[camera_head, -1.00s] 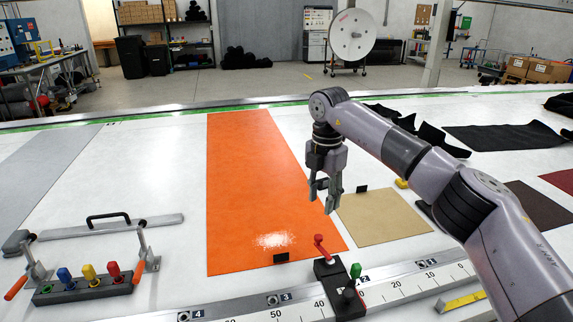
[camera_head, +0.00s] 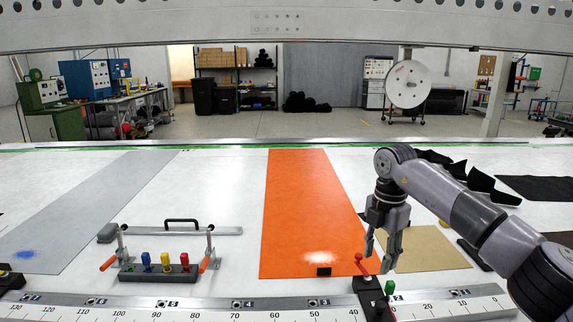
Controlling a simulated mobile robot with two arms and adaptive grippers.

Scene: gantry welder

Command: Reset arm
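My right arm comes in from the right, and its gripper (camera_head: 379,262) points down over the white table. The fingers are apart with nothing visible between them. In the picture the gripper lies over the border between the orange sheet (camera_head: 305,200) and the tan sheet (camera_head: 432,251). I cannot tell how high the fingertips are above the table. My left arm and gripper are not in view.
A ruler rail (camera_head: 250,306) runs along the front edge. A clamp bar (camera_head: 190,231) and a peg block (camera_head: 158,274) with coloured pegs stand left of the orange sheet. A grey sheet (camera_head: 90,205) lies far left. A perforated beam (camera_head: 200,25) crosses the top.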

